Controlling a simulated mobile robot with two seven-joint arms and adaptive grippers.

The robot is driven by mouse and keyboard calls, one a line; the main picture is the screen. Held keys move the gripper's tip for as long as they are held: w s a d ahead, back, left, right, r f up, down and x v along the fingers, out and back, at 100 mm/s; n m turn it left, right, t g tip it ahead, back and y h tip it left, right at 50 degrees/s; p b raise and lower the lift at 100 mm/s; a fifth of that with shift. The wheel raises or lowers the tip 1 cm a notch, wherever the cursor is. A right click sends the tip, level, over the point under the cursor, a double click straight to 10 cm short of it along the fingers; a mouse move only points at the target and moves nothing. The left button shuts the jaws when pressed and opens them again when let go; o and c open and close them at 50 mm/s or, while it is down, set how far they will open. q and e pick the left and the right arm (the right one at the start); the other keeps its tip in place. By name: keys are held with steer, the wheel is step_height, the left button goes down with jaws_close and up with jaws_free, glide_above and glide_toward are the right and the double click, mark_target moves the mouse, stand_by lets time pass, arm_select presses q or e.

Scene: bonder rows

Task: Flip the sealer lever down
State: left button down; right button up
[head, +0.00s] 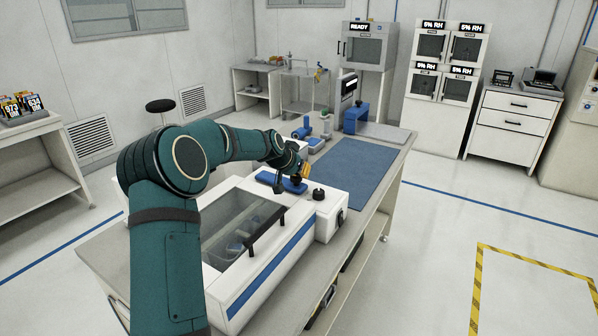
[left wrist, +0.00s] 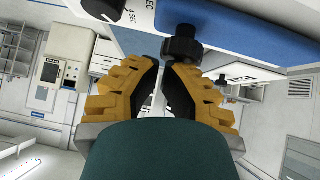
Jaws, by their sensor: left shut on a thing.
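The sealer (head: 329,222) is a white bench-top unit with a black dial on top and a blue bar (head: 280,182) along its back. My left gripper (head: 302,178) is just above that bar, beside the dial, and hides much of the lever in the head view. In the left wrist view, my yellow fingers (left wrist: 166,68) are closed in at the tips by a black lever knob (left wrist: 182,45) in front of the blue bar (left wrist: 235,40). How far the lever is tilted cannot be told. My right gripper is not in view.
A white case with a clear lid (head: 240,228) and black handle stands in front of the sealer. A blue mat (head: 352,172) lies clear behind it on the bench. Small blue-based devices stand at the bench's far end.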

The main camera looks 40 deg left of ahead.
arm_select(q)
step_height(320, 180, up, 5)
steer(key=p, duration=0.2)
steer(key=shift+d+f+p, duration=0.1)
steer(key=shift+f+p, duration=0.1)
steer(key=shift+p, duration=0.15)
steer(key=v, duration=0.9)
steer(key=shift+s+d, duration=0.25)
steer(key=shift+s, duration=0.05)
